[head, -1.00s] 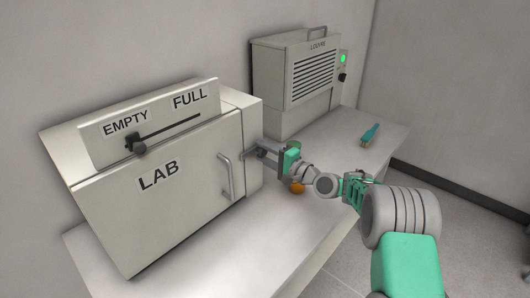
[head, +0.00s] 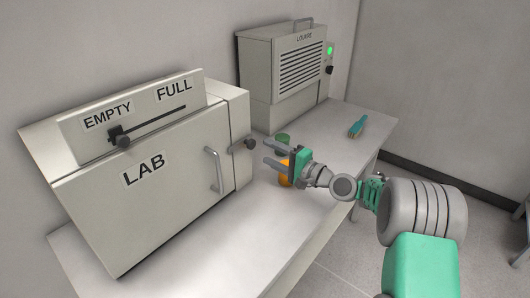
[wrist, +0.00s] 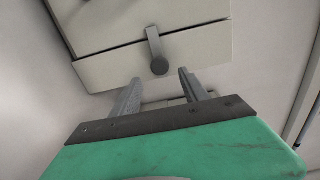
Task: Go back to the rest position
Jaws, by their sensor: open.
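My gripper (head: 271,154) is open and empty over the table, just right of the LAB box (head: 150,190) in the head view. Its fingers point left towards the dark knob (head: 250,143) on the box's right side and are apart from it. In the wrist view my gripper (wrist: 160,88) shows two spread fingers with nothing between them. A lever with a round end (wrist: 159,66) sits on the pale box beyond the fingertips.
The LOUVRE unit (head: 285,75) with a lit green light stands at the back. A green object (head: 282,139) and an orange object (head: 285,178) are close to my gripper, partly hidden. A teal brush (head: 357,126) lies on the table (head: 335,150) at right.

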